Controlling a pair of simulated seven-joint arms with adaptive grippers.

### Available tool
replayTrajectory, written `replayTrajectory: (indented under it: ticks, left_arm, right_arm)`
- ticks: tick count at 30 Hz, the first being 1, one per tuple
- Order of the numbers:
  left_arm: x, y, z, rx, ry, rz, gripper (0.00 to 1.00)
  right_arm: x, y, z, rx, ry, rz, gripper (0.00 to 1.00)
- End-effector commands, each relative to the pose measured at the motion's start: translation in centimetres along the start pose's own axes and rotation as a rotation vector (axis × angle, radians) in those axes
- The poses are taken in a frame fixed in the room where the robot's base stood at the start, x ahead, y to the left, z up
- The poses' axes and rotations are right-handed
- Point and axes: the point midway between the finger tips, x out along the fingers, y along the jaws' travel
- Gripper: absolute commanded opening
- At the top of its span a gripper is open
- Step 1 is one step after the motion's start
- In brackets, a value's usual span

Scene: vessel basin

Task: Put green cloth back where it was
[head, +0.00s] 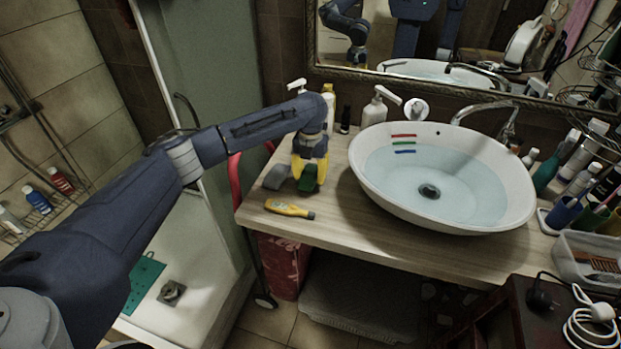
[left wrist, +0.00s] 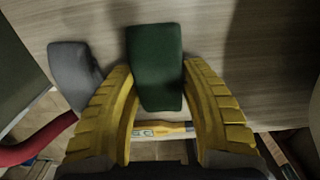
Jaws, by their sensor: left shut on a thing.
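The green cloth (head: 308,180) is a dark green folded block at the left end of the wooden counter (head: 345,222). My left gripper (head: 309,176) points down with its yellow fingers on either side of the cloth and is shut on it. In the left wrist view the green cloth (left wrist: 155,52) sticks out beyond the fingertips of the left gripper (left wrist: 158,80). I cannot tell whether the cloth touches the counter. My right gripper is not in view.
A grey cloth (head: 275,177) lies just left of the green one. A yellow and black tool (head: 289,208) lies nearer the counter's front edge. The white basin (head: 360,180) with water stands to the right. Bottles, including a white pump bottle (head: 376,110), stand behind.

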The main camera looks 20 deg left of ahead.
Motion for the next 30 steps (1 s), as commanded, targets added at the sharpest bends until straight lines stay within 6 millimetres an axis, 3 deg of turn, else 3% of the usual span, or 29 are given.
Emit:
replayTrajectory:
  ticks: [4,16,17,21,30]
  left_arm:
    - [1.4,0.0,0.0,0.000,0.000,0.000,0.23]
    - [1.8,0.0,0.0,0.000,0.000,0.000,0.23]
    - [1.9,0.0,0.0,0.001,0.000,0.000,0.48]
    - [1.8,0.0,0.0,0.001,-0.001,0.000,0.64]
    - [1.7,0.0,0.0,0.001,-0.001,0.000,0.68]
  right_arm:
    - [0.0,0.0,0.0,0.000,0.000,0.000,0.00]
    - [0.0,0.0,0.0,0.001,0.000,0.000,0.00]
    - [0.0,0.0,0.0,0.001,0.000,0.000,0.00]
    - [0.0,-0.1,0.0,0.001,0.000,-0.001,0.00]
    - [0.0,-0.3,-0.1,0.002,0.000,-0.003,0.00]
